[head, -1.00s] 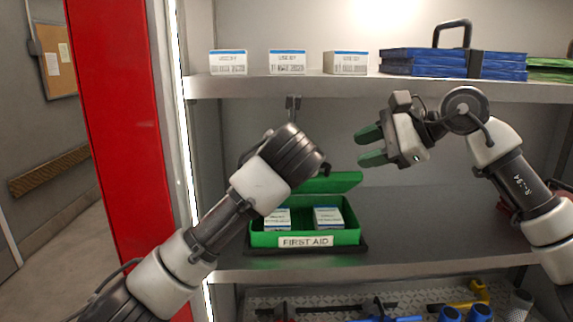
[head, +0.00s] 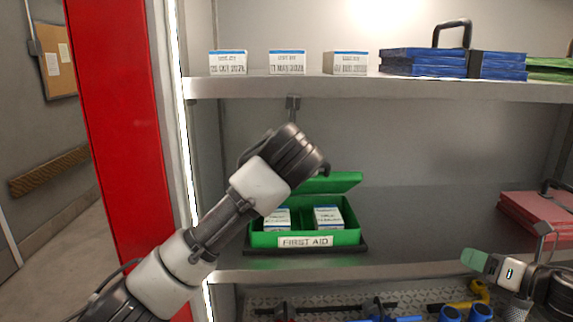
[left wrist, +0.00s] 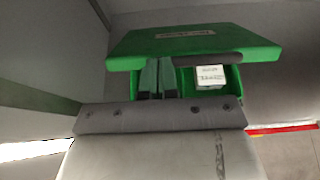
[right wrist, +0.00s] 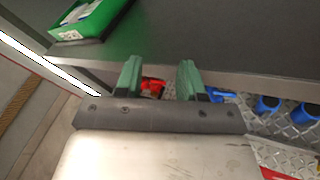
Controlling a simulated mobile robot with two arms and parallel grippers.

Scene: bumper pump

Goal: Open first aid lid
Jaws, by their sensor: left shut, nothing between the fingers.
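The green first aid box (head: 348,237) sits on the middle shelf, with its "FIRST AID" label facing me. Its green lid (head: 338,184) stands raised and tilted at the back, and it also shows in the left wrist view (left wrist: 235,44). White boxes with blue tops (head: 328,217) lie inside. My left gripper (left wrist: 156,78) is shut and empty, its green fingertips close by the lid's edge over the box. In the head view my left arm hides its fingers. My right gripper (right wrist: 160,75) is open and empty, low at the right near the shelf's front edge.
The upper shelf (head: 290,88) holds three white boxes (head: 287,62) and blue cases (head: 423,63). Red cases (head: 530,213) lie at the right of the middle shelf. Tools and blue cups (head: 479,313) are below.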

